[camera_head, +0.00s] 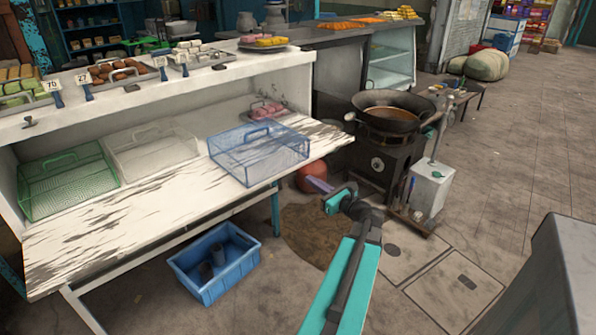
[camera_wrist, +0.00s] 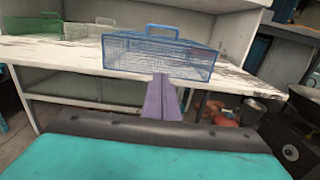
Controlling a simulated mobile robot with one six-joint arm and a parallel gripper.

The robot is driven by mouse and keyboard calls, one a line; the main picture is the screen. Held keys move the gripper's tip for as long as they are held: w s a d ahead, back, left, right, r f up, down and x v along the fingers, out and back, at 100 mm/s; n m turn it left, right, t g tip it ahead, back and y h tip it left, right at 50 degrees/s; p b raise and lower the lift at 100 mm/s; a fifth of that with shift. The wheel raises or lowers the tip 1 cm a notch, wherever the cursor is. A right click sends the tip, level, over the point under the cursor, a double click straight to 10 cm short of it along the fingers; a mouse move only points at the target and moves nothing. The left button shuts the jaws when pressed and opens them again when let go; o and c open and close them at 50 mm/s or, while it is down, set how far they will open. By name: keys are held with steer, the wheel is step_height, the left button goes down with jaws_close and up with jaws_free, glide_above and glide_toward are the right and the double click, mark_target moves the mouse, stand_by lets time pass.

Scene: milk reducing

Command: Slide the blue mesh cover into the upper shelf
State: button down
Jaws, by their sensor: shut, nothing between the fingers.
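The blue mesh cover (camera_head: 258,152) sits on the worn white shelf (camera_head: 110,222) at its right part, its front near the shelf's front edge. It has a handle on top. In the wrist view the blue mesh cover (camera_wrist: 160,55) is straight ahead, above and beyond my fingers. My gripper (camera_head: 318,184) is in front of the shelf, to the right of and below the cover, apart from it. In the wrist view my purple gripper fingers (camera_wrist: 162,88) are together and empty. A tray of pink pieces (camera_head: 267,110) lies behind the cover.
A green mesh cover (camera_head: 68,184) and a white one (camera_head: 150,152) stand left on the same shelf. Food trays and price tags line the counter top above. A blue crate (camera_head: 213,262) is on the floor below. A wok (camera_head: 388,112) on a stove stands right of the shelf.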

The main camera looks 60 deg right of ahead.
mark_target(281, 162)
steer(key=p+x, duration=0.1)
steer(key=x, duration=1.2)
steer(key=shift+w+d+f, duration=0.1)
steer(key=shift+w+d, duration=0.05)
steer(key=shift+w, duration=0.2)
